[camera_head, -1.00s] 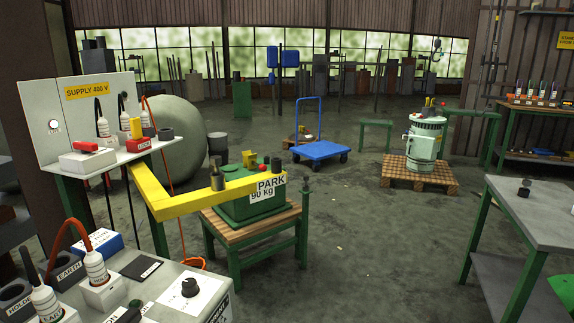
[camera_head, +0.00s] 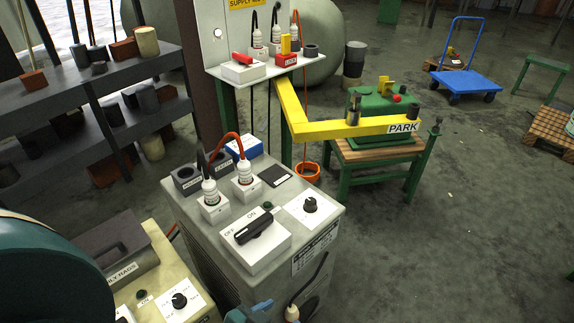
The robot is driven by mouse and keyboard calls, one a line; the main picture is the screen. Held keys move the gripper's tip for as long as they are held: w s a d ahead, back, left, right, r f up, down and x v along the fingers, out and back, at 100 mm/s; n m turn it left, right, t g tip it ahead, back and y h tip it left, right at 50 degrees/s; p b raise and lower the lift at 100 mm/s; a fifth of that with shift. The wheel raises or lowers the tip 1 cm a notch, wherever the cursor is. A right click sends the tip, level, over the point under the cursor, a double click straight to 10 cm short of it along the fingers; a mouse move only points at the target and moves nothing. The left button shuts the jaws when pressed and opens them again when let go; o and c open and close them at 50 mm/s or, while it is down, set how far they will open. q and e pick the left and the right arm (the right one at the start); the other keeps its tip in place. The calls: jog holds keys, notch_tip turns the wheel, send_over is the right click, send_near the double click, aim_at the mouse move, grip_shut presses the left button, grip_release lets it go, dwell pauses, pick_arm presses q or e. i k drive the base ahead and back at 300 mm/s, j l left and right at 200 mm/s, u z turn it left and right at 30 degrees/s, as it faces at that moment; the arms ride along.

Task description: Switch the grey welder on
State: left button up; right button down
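The grey welder (camera_head: 195,233) stands in the lower middle of the head view. On its top a white plate (camera_head: 275,250) carries a black rotary switch handle (camera_head: 255,226) beside OFF and ON labels. The handle lies slanted; I cannot tell for certain which label it is set to. Beside it are a small dark round part (camera_head: 267,205) and a white dial plate with a black knob (camera_head: 310,205). Two white plugs, one with an orange cable (camera_head: 243,172), stand in sockets behind the switch. Neither gripper can be made out; a blue-grey part at the bottom edge is unclear.
A cream machine (camera_head: 205,297) with a knob and a rags bin (camera_head: 110,255) stands at lower left. A dark shelf (camera_head: 95,75) is behind it. The supply panel (camera_head: 215,55) and yellow PARK arm (camera_head: 340,130) are behind the welder. Open floor lies to the right.

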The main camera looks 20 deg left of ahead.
aim_at(253, 230)
jog(key=u, duration=1)
jog(key=l+u, duration=0.2)
jog(key=l, duration=0.2)
jog(key=k+l+u, duration=0.1)
jog(key=l+u, duration=0.15)
jog(key=k+l+u, duration=0.2)
jog(key=l, duration=0.25)
jog(key=i, duration=0.1)
